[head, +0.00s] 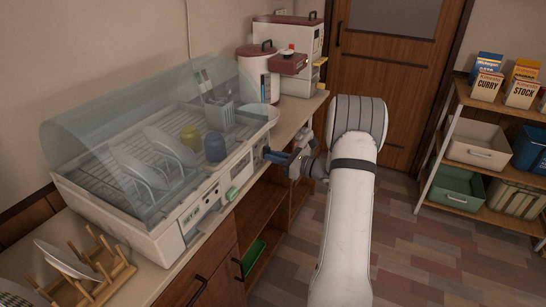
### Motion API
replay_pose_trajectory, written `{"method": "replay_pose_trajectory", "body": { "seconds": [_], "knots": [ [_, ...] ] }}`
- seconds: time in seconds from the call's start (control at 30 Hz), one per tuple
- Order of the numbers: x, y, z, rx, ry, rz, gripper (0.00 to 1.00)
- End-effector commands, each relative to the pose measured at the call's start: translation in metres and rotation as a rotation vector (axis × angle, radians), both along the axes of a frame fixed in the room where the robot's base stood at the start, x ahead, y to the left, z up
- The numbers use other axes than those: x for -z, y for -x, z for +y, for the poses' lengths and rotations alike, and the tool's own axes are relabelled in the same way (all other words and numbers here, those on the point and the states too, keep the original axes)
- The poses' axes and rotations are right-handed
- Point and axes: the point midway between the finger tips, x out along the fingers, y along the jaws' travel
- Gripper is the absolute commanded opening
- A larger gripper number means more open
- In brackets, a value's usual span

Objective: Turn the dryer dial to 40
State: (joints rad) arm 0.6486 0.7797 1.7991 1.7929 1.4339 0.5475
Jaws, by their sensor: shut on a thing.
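The dish dryer (150,232) stands on the counter at the left in the head view, with a clear curved cover (95,135) over its rack. Its front panel has a small display (193,215) and a green part (232,193). My gripper (268,155) reaches in from the right to the right end of this panel. Its fingers are shut on the dial there. The fingers hide the dial, and its setting cannot be read.
A wooden plate rack (98,272) stands at the front left. Shelves (465,198) stand at the right.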

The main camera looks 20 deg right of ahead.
Motion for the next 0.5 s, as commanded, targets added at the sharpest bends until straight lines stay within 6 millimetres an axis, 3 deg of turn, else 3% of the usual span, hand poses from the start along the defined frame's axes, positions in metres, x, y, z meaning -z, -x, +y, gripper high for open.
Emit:
{"method": "replay_pose_trajectory", "body": {
  "seconds": [0.17, 0.2, 0.43, 0.5],
  "knots": [
    [0.006, 0.0022, 0.0016, -0.004, -0.001, 0.011, 0.0],
    [0.006, 0.0023, 0.0016, -0.004, -0.001, 0.011, 0.14],
    [0.0034, 0.0013, 0.0009, -0.002, -0.001, 0.006, 0.33],
    [0.0028, 0.0011, 0.0007, -0.002, 0.0, 0.005, 0.35]
  ]
}}
